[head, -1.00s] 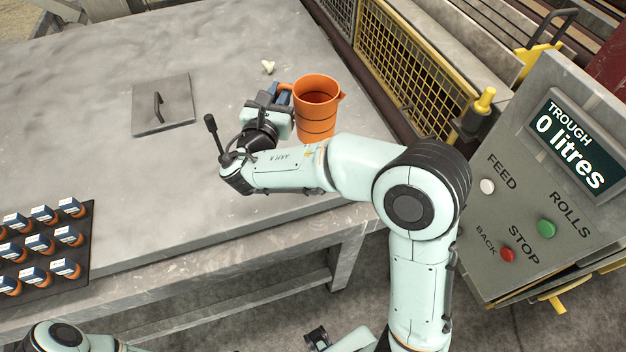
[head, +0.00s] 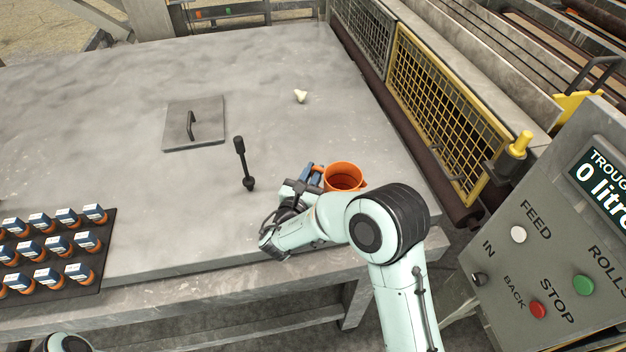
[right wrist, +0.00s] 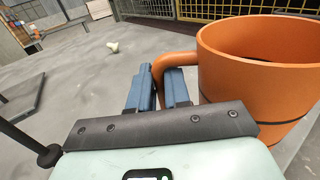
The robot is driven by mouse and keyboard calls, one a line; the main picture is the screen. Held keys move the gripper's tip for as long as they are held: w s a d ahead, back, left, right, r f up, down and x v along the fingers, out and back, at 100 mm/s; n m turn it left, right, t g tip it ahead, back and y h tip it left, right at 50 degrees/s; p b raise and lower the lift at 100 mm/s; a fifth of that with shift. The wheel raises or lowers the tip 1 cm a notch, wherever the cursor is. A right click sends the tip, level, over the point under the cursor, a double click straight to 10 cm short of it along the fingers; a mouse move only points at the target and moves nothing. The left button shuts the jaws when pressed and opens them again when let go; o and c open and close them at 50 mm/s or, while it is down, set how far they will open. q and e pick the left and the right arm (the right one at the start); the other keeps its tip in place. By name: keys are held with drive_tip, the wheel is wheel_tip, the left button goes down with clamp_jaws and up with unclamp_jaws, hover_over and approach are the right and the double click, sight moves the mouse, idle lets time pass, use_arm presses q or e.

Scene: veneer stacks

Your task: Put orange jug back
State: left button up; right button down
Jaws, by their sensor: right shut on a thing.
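The orange jug (head: 345,177) is near the right front edge of the grey table, partly hidden behind my right arm in the head view. In the right wrist view the jug (right wrist: 262,75) stands upright, with its handle toward my gripper. My right gripper (head: 312,174) is shut on the jug's handle; its blue fingers (right wrist: 160,88) sit either side of the handle. Whether the jug's base touches the table is hidden. Of my left arm, only a rounded part shows at the bottom left of the head view; its gripper is out of sight.
A flat plate with a handle (head: 194,124) and a small pale object (head: 300,96) lie further back. A black tray (head: 104,262) of small bottles is at left. A control panel (head: 545,235) and yellow mesh guard (head: 440,110) stand right.

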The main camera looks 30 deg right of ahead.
wheel_tip(320, 180, down, 3)
drive_tip(key=shift+r, duration=0.15)
use_arm(q)
drive_tip(key=shift+f, duration=0.1)
drive_tip(key=shift+s, duration=0.1)
drive_tip(key=shift+f, duration=0.15)
use_arm(e)
drive_tip(key=c, duration=1.1)
unclamp_jaws()
drive_tip(key=shift+r, duration=0.1)
drive_tip(key=b+v, duration=0.2)
drive_tip(key=v, duration=1)
use_arm(q)
drive_tip(key=shift+s+f, duration=0.2)
drive_tip(key=shift+f, duration=0.25)
drive_tip(key=shift+s+f, duration=0.2)
drive_tip(key=shift+f, duration=0.25)
